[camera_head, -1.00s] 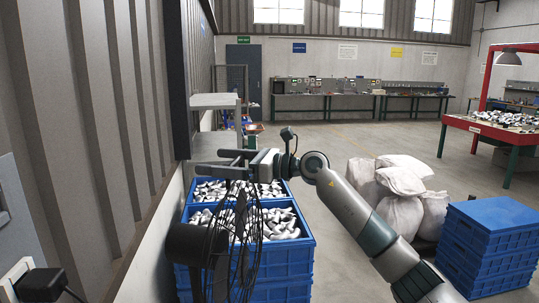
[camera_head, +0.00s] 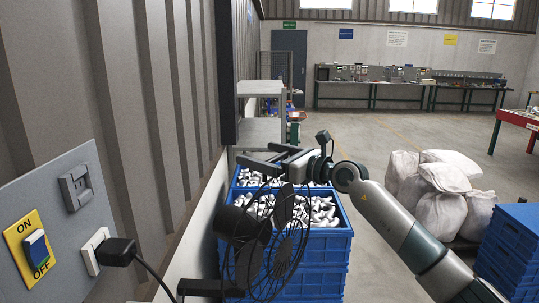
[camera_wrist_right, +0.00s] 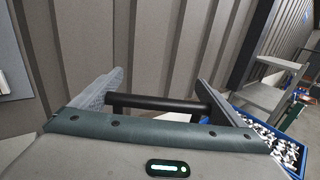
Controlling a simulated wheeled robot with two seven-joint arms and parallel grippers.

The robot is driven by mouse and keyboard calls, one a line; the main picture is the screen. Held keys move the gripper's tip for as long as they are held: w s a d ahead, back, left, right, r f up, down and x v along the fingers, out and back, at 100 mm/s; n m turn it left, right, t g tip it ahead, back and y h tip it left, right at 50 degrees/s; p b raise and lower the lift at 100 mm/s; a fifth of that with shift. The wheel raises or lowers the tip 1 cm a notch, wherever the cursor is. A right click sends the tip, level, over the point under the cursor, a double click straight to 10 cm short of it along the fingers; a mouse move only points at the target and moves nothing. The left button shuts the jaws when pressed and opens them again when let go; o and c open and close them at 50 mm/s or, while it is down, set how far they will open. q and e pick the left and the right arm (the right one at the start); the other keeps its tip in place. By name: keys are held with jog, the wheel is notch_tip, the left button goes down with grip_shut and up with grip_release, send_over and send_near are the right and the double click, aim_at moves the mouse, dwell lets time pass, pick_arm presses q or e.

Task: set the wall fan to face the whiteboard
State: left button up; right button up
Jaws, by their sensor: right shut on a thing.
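The black wall fan (camera_head: 284,262) shows low in the head view, beside the left wall. Its round wire cage is turned to the right of its dark motor housing (camera_head: 240,224), and I see it at a slant. My right gripper (camera_head: 256,154) is at the top of the fan. In the right wrist view it is shut on a black bar of the fan (camera_wrist_right: 160,103) that spans between its fingers. A dark-edged panel (camera_head: 228,70) on the left wall is seen nearly edge-on; I cannot tell if it is the whiteboard. My left gripper is out of view.
A grey panel with a yellow ON/OFF switch (camera_head: 31,250) and a black plug (camera_head: 116,252) is on the near left wall. Blue crates of castings (camera_head: 325,245) stand behind the fan. White sacks (camera_head: 440,205) and blue boxes (camera_head: 510,255) stand to the right.

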jog(key=shift+a+f, duration=0.1)
jog(key=shift+f, duration=0.05)
jog(key=o, duration=1.2)
jog(key=shift+s, duration=0.15)
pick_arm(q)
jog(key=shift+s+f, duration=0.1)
pick_arm(e)
jog(key=shift+s+d+b, duration=0.25)
jog(key=shift+d+b, duration=0.05)
jog(key=shift+d, duration=0.3)
pick_arm(q)
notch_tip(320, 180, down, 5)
jog(key=b, duration=0.4)
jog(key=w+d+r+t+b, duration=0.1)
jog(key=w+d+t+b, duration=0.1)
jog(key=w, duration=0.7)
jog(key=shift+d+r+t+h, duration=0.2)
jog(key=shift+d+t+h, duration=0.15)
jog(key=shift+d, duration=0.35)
pick_arm(e)
jog(key=v, duration=1.6)
